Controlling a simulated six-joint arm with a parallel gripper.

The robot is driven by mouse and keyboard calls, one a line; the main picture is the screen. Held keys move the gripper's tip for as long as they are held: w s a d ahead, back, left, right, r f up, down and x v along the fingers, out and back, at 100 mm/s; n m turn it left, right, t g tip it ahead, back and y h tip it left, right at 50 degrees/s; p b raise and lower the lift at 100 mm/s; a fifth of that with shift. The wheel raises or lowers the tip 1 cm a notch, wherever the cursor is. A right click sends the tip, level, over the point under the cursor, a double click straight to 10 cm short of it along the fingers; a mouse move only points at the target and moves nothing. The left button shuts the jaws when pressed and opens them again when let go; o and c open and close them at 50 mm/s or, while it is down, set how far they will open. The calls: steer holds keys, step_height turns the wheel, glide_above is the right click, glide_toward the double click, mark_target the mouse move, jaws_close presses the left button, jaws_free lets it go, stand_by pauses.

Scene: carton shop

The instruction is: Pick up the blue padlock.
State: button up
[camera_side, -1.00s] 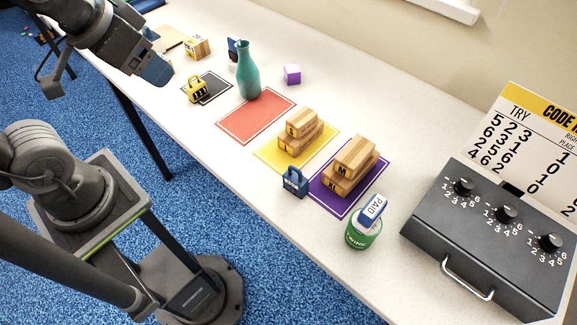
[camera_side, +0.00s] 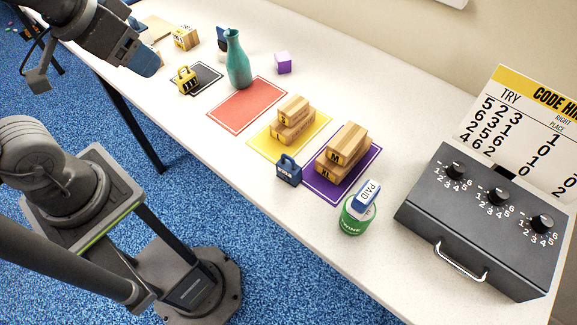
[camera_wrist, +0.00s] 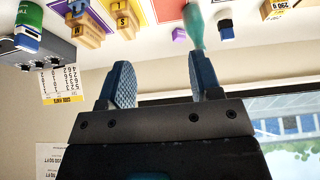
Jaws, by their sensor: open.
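The blue padlock (camera_side: 289,174) stands upright on the white table, at the front edge of the purple mat and beside the yellow mat, in the side view. Its dark shackle is on top. My gripper (camera_wrist: 162,82) is open and empty in the wrist view, with its two blue fingers spread apart. In the side view my gripper (camera_side: 147,62) is high at the upper left, well away from the blue padlock.
A yellow padlock (camera_side: 186,82) stands on the black mat. A teal vase (camera_side: 237,65) stands near the red mat (camera_side: 247,104). Wooden boxes (camera_side: 341,150) are stacked beside the blue padlock. A green tin (camera_side: 353,220) with a blue stamp and a dark dial box (camera_side: 470,225) are at right.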

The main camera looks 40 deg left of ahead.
steer(key=m+g, duration=0.6)
steer(key=m, duration=1.1)
glide_above(288, 165)
step_height(288, 165, down, 11)
step_height(288, 165, down, 14)
steer(key=shift+r, duration=0.25)
steer(key=shift+r, duration=0.1)
jaws_close()
